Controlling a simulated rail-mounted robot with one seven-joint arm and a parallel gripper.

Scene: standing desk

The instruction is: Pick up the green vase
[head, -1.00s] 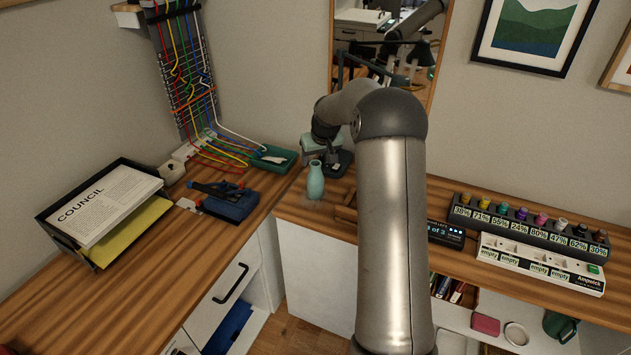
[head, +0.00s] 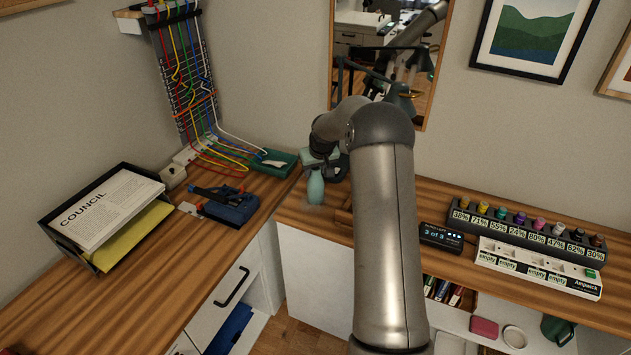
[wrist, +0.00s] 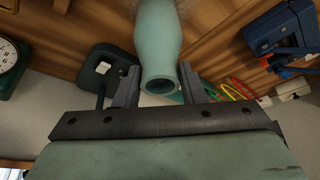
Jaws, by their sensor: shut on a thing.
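The green vase (head: 315,188) is a pale green bottle shape. It stands upright at the left end of the right-hand desk, near the corner. In the wrist view the vase (wrist: 158,35) has its open mouth facing the camera, between my two grey fingers. My gripper (wrist: 160,88) is shut on the neck of the vase. In the head view my gripper (head: 320,168) is just above the vase, partly hidden by my arm. I cannot tell whether the vase's base touches the desk.
A dark lamp base (wrist: 103,66) is close beside the vase. A paper tray (head: 70,245) is farther left. A small display (head: 441,236) and a charging strip (head: 538,268) are to the right.

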